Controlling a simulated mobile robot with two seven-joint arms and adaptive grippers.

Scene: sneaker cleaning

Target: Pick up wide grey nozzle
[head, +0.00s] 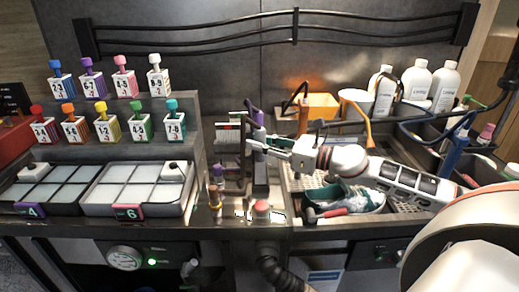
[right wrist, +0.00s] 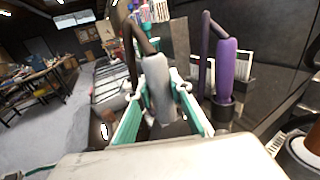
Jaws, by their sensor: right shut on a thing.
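The wide grey nozzle (right wrist: 158,88) stands upright in the middle of the right wrist view, with a dark bent tube rising from its top. My right gripper (right wrist: 160,105) has its teal-edged fingers on either side of the nozzle and is shut on it. In the head view my right gripper (head: 252,146) reaches in from the right to the nozzle rack area. The nozzle is small and partly hidden there. A purple nozzle (right wrist: 234,68) stands in a dark holder just right of the grey one, apart from it. My left gripper is not in view.
Numbered bottles (head: 103,129) stand on a stepped shelf at left, with divided trays (head: 137,188) in front. A sink basin (head: 345,203) lies under my right arm. White bottles (head: 417,82) stand at back right. A red button (head: 262,206) is at the counter's front.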

